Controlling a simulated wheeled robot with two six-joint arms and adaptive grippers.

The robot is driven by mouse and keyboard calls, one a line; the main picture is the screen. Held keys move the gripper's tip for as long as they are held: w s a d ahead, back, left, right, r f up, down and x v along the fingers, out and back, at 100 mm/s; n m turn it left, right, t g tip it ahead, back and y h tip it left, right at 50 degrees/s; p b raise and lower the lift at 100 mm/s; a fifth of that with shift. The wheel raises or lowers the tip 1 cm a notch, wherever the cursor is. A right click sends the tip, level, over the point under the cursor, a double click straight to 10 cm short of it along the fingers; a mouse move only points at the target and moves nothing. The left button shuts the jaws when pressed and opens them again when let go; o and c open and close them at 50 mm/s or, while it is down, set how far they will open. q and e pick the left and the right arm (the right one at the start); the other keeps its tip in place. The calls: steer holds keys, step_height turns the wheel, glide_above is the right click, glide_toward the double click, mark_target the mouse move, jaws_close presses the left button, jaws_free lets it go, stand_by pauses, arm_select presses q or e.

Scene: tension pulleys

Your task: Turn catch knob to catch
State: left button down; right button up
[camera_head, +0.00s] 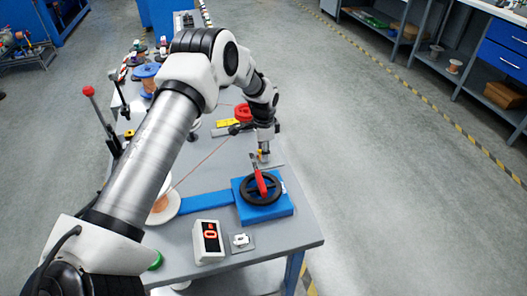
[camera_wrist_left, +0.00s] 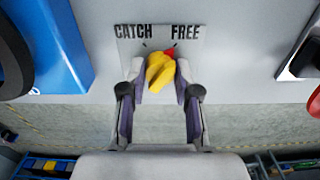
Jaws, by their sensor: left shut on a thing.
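The catch knob (camera_wrist_left: 159,72) is yellow with a red tip and sits in front of a label plate (camera_wrist_left: 160,36) reading CATCH on the left and FREE on the right in the left wrist view. The red tip leans up and right, toward the FREE mark. My left gripper (camera_wrist_left: 159,82) has a finger on each side of the knob and is shut on it. In the head view my left gripper (camera_head: 264,153) reaches down at the table's right edge, over the plate (camera_head: 271,165), and mostly hides the knob. My right gripper is in neither view.
A blue base (camera_head: 276,209) with a black handwheel and red handle (camera_head: 258,176) stands close in front of my left gripper. A display box (camera_head: 208,241) and a white switch (camera_head: 240,240) are nearer. Open floor is to the right.

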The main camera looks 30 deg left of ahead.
arm_select(q)
steer(key=shift+s+f+n, duration=0.1)
steer(key=shift+n, duration=0.3)
steer(key=n+p, duration=0.1)
steer(key=n, duration=0.1)
steer(key=shift+n, duration=0.3)
steer(key=n+p, duration=0.1)
steer(key=n, duration=0.2)
steer(key=shift+d+n, duration=0.1)
steer(key=shift+n, duration=0.2)
steer(key=n+p, duration=0.1)
steer(key=n, duration=0.2)
steer(key=shift+n, duration=0.3)
steer(key=shift+f+n+p, duration=0.1)
steer(key=shift+n+p, duration=0.4)
steer(key=shift+n, duration=1.1)
steer(key=shift+s, duration=0.1)
